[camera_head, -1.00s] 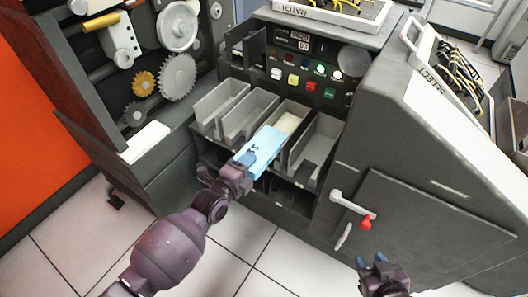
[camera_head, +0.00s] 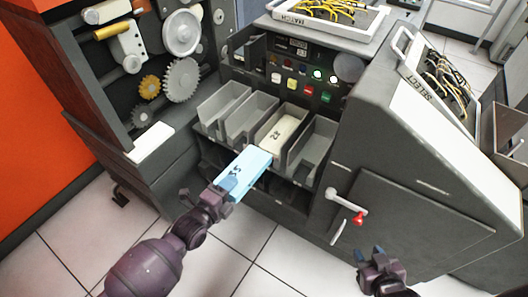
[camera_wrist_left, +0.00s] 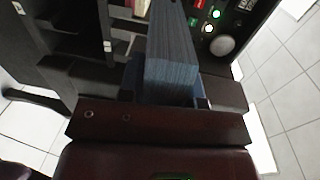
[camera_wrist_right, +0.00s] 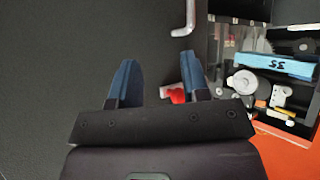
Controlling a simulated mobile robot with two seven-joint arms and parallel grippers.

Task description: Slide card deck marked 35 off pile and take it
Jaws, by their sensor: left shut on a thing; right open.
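The light blue card deck marked 35 (camera_head: 244,173) is in my left gripper (camera_head: 217,194). The gripper is shut on its near end and holds it in front of the machine's trays. The deck also fills the middle of the left wrist view (camera_wrist_left: 172,60) and shows at the right of the right wrist view (camera_wrist_right: 275,66). A cream deck marked with a number (camera_head: 279,133), perhaps 24, lies in the third tray from the left. My right gripper (camera_head: 371,255) is open and empty at the lower right, and its blue fingers show in the right wrist view (camera_wrist_right: 155,85).
Grey trays (camera_head: 222,103) stand in a row below a panel of lit buttons (camera_head: 318,75). White tiled floor (camera_head: 262,262) lies clear between my arms.

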